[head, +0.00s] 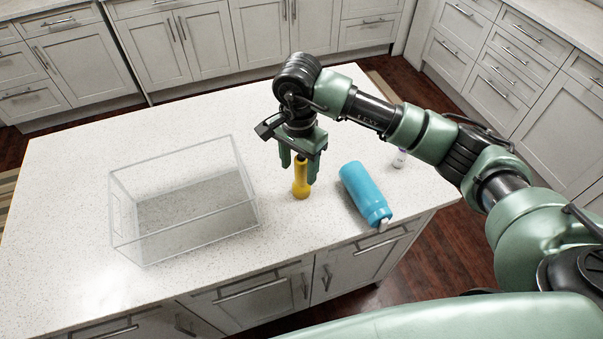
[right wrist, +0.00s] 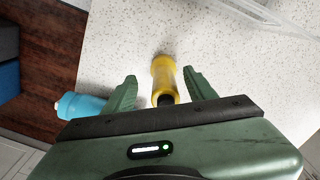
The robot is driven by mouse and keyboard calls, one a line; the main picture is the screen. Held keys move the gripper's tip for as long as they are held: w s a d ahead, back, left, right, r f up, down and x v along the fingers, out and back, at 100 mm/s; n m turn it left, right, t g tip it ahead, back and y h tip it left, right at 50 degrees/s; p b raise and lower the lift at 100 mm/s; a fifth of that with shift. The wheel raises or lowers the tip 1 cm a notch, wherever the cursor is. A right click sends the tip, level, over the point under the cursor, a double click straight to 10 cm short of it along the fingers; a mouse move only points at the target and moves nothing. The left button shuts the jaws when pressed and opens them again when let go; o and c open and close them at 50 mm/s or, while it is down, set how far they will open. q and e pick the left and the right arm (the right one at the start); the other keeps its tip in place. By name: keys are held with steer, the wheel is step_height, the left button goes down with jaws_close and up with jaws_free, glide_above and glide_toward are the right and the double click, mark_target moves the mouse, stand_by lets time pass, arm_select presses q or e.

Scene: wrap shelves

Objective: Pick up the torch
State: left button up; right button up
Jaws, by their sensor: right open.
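A yellow torch (head: 301,180) stands on the speckled white countertop in the head view, between the clear box and the blue bottle. It also shows in the right wrist view (right wrist: 163,75), between the two fingers. My right gripper (head: 299,168) is open, pointing down over the torch, with a finger to either side of its upper part. In the right wrist view my right gripper (right wrist: 160,92) shows a gap between each finger and the torch. The torch's near end is partly hidden behind the gripper body there. My left gripper is not in view.
A clear open box (head: 185,235) stands left of the torch. A blue bottle (head: 365,192) lies close on the right, and also shows in the right wrist view (right wrist: 82,106). The countertop (head: 60,190) is free at left.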

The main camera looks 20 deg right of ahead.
mark_target(301, 173)
steer(key=shift+w+d+f+p, duration=0.2)
steer(key=shift+f+p, duration=0.25)
steer(key=shift+f, duration=0.1)
steer(key=shift+w+d+f+p, duration=0.2)
steer(key=shift+f+p, duration=0.25)
steer(key=shift+f, duration=0.05)
step_height(301, 173, down, 2)
steer(key=shift+w+f, duration=0.1)
steer(key=shift+f, duration=0.15)
steer(key=c, duration=1)
jaws_close()
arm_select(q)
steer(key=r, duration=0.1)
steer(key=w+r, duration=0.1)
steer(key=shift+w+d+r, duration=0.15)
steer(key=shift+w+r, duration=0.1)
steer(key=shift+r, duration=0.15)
arm_select(e)
steer(key=shift+r, duration=0.2)
